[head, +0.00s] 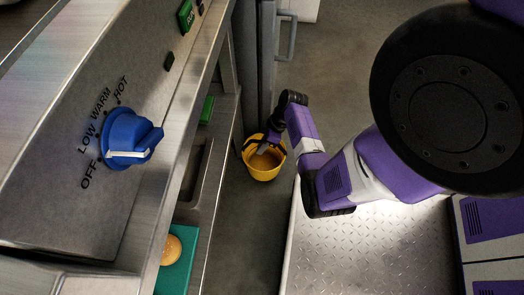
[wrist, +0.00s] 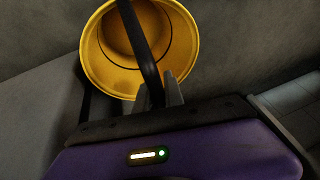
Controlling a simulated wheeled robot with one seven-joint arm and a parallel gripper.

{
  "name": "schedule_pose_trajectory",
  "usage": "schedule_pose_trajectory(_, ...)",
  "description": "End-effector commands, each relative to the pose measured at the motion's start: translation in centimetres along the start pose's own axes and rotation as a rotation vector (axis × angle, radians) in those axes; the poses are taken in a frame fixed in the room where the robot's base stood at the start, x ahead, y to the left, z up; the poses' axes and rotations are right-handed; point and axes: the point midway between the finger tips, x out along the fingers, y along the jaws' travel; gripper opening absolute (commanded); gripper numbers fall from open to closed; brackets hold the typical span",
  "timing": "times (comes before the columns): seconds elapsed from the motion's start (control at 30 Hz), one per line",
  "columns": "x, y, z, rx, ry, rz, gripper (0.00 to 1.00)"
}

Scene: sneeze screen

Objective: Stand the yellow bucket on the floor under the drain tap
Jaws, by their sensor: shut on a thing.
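The yellow bucket (head: 265,173) is near the middle of the head view, beside the lower part of the steel counter. My gripper (head: 266,146) reaches down to it from the right. In the wrist view the open mouth of the bucket (wrist: 90,50) faces the camera, and its dark handle runs down to my gripper (wrist: 160,92). The fingers are shut on this handle. I cannot tell whether the bucket's base touches the floor. I cannot make out the drain tap in either view.
A steel counter with a blue heat knob (head: 130,138) runs along the left. Its lower shelf holds a teal board (head: 178,268) with a bun (head: 171,249). A grey cabinet with a handle (head: 287,38) stands behind the bucket. Grey floor (head: 335,60) is clear at the back.

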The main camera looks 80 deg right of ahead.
Motion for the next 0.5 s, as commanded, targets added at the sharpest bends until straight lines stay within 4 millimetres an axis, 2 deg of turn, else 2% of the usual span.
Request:
schedule_pose_trajectory(0.03,1.4,0.3,0.5,0.001,0.000,-0.001,0.00)
schedule_pose_trajectory(0.13,2.9,0.7,1.1,0.001,0.001,0.000,0.00)
schedule_pose_trajectory(0.5,2.8,1.0,1.1,0.000,0.001,0.001,0.00)
